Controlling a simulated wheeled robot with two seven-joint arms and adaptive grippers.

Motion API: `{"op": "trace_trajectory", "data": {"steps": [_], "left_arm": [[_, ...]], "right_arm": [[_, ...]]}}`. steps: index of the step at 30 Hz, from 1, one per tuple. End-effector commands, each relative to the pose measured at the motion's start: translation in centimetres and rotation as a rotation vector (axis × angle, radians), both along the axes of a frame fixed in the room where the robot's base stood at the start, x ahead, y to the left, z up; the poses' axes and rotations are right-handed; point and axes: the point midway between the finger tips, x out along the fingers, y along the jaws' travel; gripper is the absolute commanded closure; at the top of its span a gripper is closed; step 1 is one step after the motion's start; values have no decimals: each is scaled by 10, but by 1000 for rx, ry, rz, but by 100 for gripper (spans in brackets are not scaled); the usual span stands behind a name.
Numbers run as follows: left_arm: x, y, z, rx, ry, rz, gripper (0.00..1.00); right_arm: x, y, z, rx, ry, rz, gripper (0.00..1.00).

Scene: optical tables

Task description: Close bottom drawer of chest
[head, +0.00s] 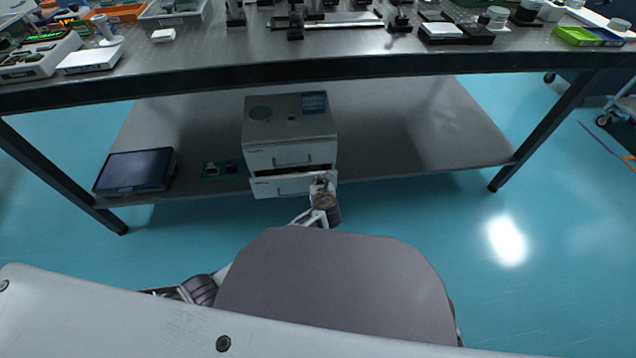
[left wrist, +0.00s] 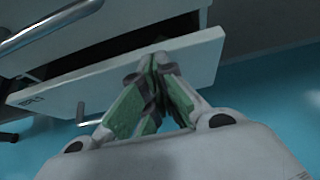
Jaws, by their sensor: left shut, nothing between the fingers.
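The grey-white chest (head: 290,125) stands on the lower shelf under the table. Its bottom drawer (head: 282,187) juts out a little below the upper drawer (head: 290,157), with a dark gap above its front. My left gripper (head: 322,180) is shut and empty at the right end of the bottom drawer's front. In the left wrist view, the shut fingertips (left wrist: 157,62) are at the drawer front (left wrist: 60,100), near its upper edge; I cannot tell whether they touch. The drawer's handle (left wrist: 81,112) shows left of the fingers. My right gripper is not in view.
A dark blue flat case (head: 135,170) and a green circuit board (head: 222,168) lie on the shelf left of the chest. The shelf right of the chest (head: 420,140) is clear. The tabletop's front edge (head: 300,68) runs above. Table legs (head: 535,125) stand at both sides.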

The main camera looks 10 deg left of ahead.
Motion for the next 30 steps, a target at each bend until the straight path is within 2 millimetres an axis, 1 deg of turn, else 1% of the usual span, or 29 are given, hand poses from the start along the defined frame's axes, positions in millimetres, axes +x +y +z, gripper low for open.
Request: {"op": "trace_trajectory", "data": {"steps": [7,15,18,30], "left_arm": [[4,1,0,0,0,0,100],[21,6,1,2,0,0,100],[24,7,0,1,-1,-1,100],[25,7,-1,0,0,0,100]], "right_arm": [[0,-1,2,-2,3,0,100],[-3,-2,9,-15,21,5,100],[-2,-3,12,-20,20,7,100],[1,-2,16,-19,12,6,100]]}}
